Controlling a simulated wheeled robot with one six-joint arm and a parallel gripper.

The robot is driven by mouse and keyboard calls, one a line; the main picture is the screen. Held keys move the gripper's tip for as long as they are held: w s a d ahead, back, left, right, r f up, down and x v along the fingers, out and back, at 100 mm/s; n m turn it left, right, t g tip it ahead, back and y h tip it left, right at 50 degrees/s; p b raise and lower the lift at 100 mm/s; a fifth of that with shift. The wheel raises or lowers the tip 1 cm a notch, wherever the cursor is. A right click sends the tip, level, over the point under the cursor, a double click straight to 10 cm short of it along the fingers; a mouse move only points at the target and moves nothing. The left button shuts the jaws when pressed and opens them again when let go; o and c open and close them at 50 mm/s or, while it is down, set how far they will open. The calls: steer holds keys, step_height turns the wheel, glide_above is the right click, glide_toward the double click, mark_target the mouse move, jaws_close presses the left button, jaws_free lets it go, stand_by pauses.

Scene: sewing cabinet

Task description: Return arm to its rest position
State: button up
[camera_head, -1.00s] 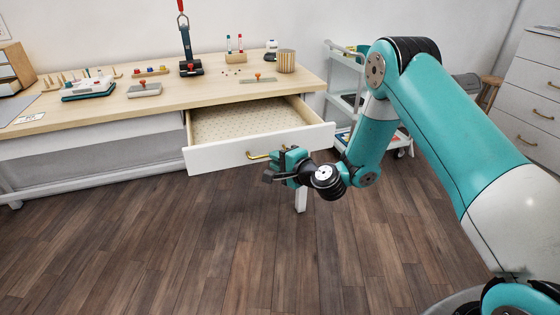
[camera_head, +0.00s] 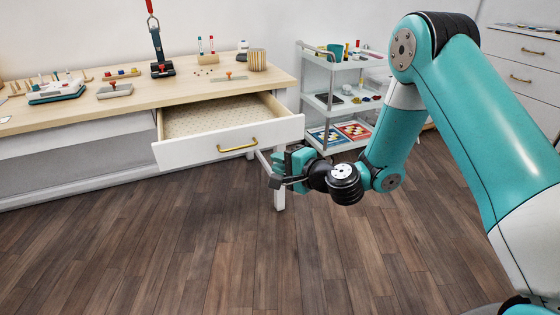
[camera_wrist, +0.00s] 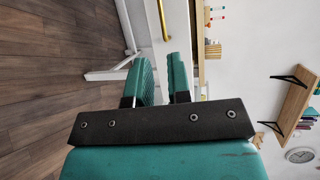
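My gripper (camera_head: 277,172) is off the right end of the open drawer, in front of the table leg, and apart from the brass handle (camera_head: 238,146). In the wrist view, a gap shows between the two teal fingers of my gripper (camera_wrist: 160,75), with nothing held. The white drawer (camera_head: 200,153) is pulled out from under the wooden tabletop. Its patterned floor looks bare. The handle also shows in the wrist view (camera_wrist: 163,20), beyond the fingers. My arm reaches in from the right, bent at the elbow.
The worktable (camera_head: 130,98) holds small tools and racks along the wall. A grey trolley (camera_head: 318,98) with loaded shelves stands behind my arm. A white chest of drawers (camera_head: 525,75) is at the far right. The wooden floor in front is clear.

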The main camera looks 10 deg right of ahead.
steer(key=s+a+r+n+g+y, duration=0.1)
steer(key=s+a+r+n+g, duration=0.35)
steer(key=s+n, duration=0.25)
steer(key=s+a+r+n+g+y, duration=0.1)
steer(key=s+a+r+n+g, duration=0.2)
steer(key=s+r+n+g, duration=0.4)
steer(key=s+d+r+n+g+h, duration=0.1)
steer(key=s+d+n+h, duration=0.25)
steer(key=s, duration=0.55)
steer(key=s+d+r+n+g+h, duration=0.1)
steer(key=s+d+n+h, duration=0.2)
steer(key=s, duration=0.6)
step_height(320, 180, up, 24)
steer(key=d+m+p, duration=0.1)
steer(key=p, duration=2.3)
steer(key=shift+s+d+r, duration=0.15)
steer(key=shift+s+d, duration=0.2)
steer(key=shift+d, duration=0.05)
